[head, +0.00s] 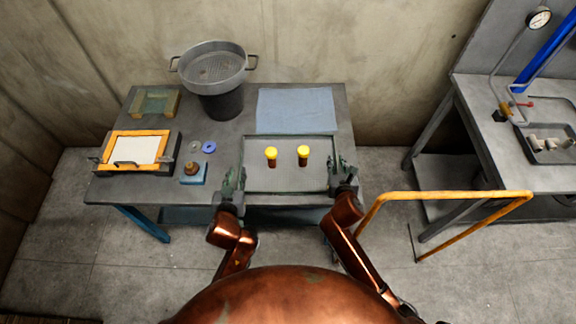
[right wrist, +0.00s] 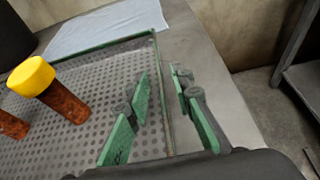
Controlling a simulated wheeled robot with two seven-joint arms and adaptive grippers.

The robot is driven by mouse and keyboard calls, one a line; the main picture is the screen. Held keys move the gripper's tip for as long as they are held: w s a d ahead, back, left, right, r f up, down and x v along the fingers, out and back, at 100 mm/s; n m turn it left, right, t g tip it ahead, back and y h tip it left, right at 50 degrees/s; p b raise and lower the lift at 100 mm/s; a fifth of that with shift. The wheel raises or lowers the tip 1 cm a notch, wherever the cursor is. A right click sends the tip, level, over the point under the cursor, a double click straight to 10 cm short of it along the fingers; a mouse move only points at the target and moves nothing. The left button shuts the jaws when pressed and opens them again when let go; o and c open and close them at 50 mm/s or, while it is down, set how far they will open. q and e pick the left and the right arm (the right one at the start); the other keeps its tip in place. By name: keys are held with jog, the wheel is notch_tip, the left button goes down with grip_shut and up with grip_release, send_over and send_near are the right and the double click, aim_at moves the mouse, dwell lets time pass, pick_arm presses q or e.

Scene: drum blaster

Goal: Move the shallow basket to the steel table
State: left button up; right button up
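The shallow basket (head: 290,186) is a perforated grey tray with a thin green rim, at the front of the table before me. It holds two brown, yellow-capped bottles (head: 271,157). Its floor also shows in the right wrist view (right wrist: 85,150). My left gripper (head: 234,180) is at its left wall; its fingers look parted, though small here. My right gripper (head: 344,174) is at its right wall. In the right wrist view, its green-padded fingers (right wrist: 160,112) are apart, one inside the basket and one outside, with the wall between. A grey metal table (head: 530,174) stands at right.
A blue-grey cloth (head: 295,108) lies behind the basket. A round sieve (head: 213,66) sits on a dark bucket at the back. An orange frame (head: 136,149) and small parts are at left. A yellow rail (head: 445,194) stands before the right table, which holds a tray (head: 547,150).

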pick_arm(q)
jog(key=v, duration=0.3)
jog(key=shift+s+r, duration=0.15)
jog(key=shift+s, duration=0.2)
pick_arm(e)
jog(key=shift+s, duration=0.1)
jog(key=v, duration=1.2)
